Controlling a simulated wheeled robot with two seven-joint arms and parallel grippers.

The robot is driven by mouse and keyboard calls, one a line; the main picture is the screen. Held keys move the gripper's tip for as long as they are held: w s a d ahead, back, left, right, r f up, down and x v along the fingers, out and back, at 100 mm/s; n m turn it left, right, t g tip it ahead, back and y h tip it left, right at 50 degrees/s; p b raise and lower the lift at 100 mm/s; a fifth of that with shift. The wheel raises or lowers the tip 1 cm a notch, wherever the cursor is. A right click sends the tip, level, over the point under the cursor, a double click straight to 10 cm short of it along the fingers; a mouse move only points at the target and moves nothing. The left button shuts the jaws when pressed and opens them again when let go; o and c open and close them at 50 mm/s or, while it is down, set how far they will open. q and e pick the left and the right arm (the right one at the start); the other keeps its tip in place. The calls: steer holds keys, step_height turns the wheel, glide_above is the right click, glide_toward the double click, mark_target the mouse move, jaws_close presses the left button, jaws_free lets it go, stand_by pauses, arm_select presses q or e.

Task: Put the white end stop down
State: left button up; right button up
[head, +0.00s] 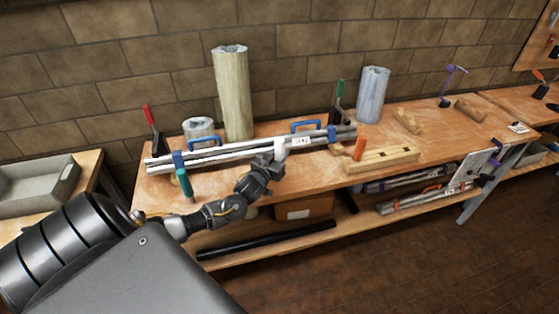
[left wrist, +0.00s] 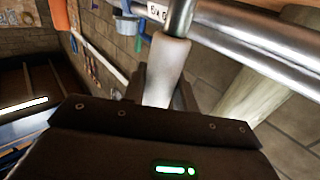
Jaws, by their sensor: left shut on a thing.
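The white end stop (head: 280,146) is held at the front edge of the workbench, in front of the metal tubes (head: 215,156). My left gripper (head: 271,163) is shut on it. In the left wrist view the pale end stop (left wrist: 166,68) stands between the fingers, with a shiny metal piece (left wrist: 181,17) at its far end. The tubes (left wrist: 262,40) run close behind it. I cannot tell whether the end stop touches the tubes or the bench. My right gripper is not in view.
Blue clamps (head: 305,126) sit along the tubes. A teal-handled tool (head: 184,183) is at the front edge, left of my gripper. A wooden block (head: 382,160) and an orange-handled tool (head: 360,148) lie to the right. Tall rolls (head: 233,95) stand behind. The bench at far right has bare room.

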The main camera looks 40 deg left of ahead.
arm_select(q)
steer(key=shift+w+a+f, duration=0.1)
steer(key=shift+a+f, duration=0.1)
steer(key=shift+f, duration=0.05)
step_height(320, 180, down, 2)
steer(key=shift+f+p, duration=0.1)
steer(key=shift+p, duration=0.55)
steer(key=shift+f, duration=0.35)
steer(key=o, duration=1)
steer(key=shift+f, duration=0.15)
steer(key=shift+o, duration=0.2)
